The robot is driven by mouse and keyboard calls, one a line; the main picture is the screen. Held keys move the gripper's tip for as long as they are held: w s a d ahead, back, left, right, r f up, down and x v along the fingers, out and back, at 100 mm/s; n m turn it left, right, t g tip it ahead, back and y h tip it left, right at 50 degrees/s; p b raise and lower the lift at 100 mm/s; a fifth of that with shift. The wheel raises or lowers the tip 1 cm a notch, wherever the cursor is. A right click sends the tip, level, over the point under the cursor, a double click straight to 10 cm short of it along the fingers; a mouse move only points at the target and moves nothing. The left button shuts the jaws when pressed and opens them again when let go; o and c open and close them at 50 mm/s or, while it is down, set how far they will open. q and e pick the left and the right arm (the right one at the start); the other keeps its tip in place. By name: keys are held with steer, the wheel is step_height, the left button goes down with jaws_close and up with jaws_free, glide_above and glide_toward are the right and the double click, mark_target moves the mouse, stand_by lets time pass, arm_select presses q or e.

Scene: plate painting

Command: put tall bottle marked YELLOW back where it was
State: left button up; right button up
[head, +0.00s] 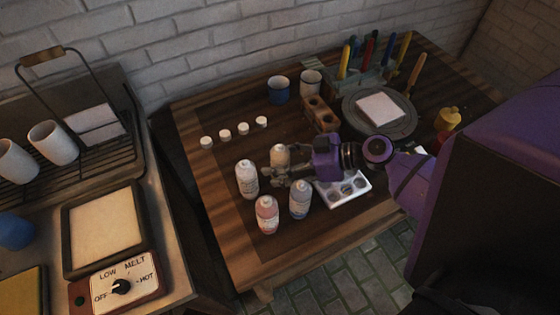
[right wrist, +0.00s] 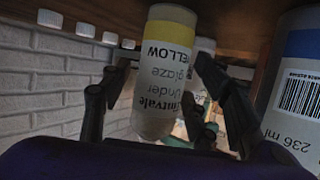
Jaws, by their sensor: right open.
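The tall bottle marked YELLOW (right wrist: 168,62) has a yellow band and a white label. It appears upside down in the right wrist view and stands upright on the wooden table. In the head view its pale top (head: 279,155) shows behind my right gripper (head: 284,175), which hides its lower part. My right gripper is open, with one finger on each side of the bottle. I cannot tell whether either finger touches it. My left gripper is in neither view.
A white bottle (head: 246,179), a pink bottle (head: 267,214) and a blue-banded bottle (head: 300,199) stand close around the gripper. Several small white-topped jars (head: 225,134) line up behind. A white palette (head: 347,190) lies under my right arm. Bare table (head: 215,175) lies at left.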

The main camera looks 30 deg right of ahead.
steer(key=shift+r, duration=0.2)
steer(key=b+v, duration=0.1)
steer(key=v, duration=0.9)
steer(key=shift+s+d+f, duration=0.1)
steer(key=shift+s+d, duration=0.1)
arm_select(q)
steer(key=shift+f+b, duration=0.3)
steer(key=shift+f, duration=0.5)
arm_select(e)
steer(key=shift+v, duration=0.75)
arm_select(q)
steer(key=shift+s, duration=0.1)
